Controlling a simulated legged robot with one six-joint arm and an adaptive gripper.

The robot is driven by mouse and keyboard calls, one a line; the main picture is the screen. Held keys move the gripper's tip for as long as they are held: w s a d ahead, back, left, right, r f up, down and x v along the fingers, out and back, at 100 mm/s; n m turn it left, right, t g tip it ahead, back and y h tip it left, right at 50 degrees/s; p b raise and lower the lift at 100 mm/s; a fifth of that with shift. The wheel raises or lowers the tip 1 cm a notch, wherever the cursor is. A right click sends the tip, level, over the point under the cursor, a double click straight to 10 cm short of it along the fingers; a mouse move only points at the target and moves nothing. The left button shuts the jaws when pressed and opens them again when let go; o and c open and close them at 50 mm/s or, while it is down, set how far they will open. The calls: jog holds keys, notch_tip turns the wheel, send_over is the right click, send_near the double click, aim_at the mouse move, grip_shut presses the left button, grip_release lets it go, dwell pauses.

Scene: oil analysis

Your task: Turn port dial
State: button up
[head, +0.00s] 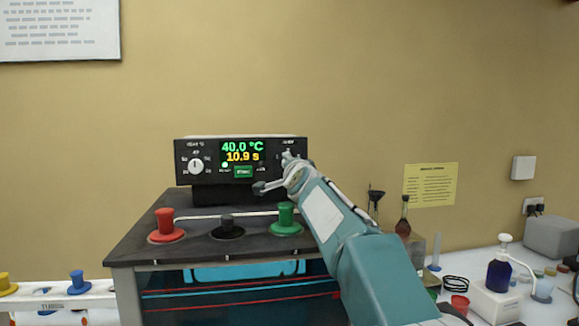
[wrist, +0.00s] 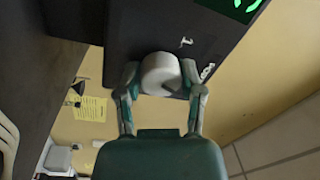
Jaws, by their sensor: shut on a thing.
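The black control unit (head: 213,180) has a lit display (head: 243,152) that reads 40.0 °C in green and 10.9 s in yellow. My gripper (head: 276,172) is at the right end of its front panel. In the wrist view, my gripper (wrist: 160,84) is shut on a round pale dial (wrist: 161,71), with one finger on each side. A small white mark shows on the panel beside the dial. In the head view, my gripper and its fingers mostly hide this dial. A second white dial (head: 196,166) is at the panel's left end, apart from my gripper.
Glassware and a blue bottle (head: 499,275) stand on the right bench.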

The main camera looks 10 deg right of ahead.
jog(key=shift+w+f, duration=0.1)
jog(key=shift+f, duration=0.2)
jog(key=o, duration=1.1)
jog(key=shift+o, duration=0.2)
jog(key=shift+r, duration=0.15)
jog(key=shift+r+n, duration=0.1)
jog(key=shift+n, duration=0.3)
